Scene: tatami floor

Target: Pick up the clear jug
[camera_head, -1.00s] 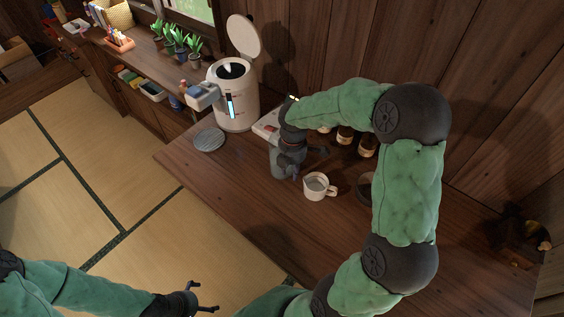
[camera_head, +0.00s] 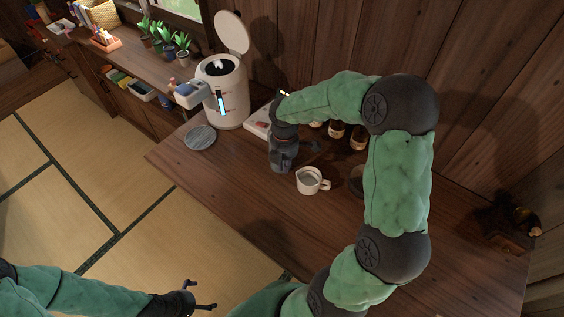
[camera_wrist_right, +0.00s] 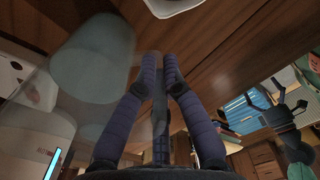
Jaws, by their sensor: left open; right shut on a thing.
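The clear jug (camera_wrist_right: 85,70) shows in the right wrist view as a see-through, rounded body on the left. My right gripper (camera_wrist_right: 160,62) has its two ribbed fingers closed together on a narrow dark upright part beside that body, apparently the jug's handle. I cannot tell whether the jug's base touches the table. My left gripper (camera_head: 200,295) is open and empty, low at the front, over the tatami.
A white cup (camera_head: 309,182) is just right of the right gripper. Brown jars (camera_head: 357,140) stand by the wall. The table's front (camera_head: 235,215) is clear.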

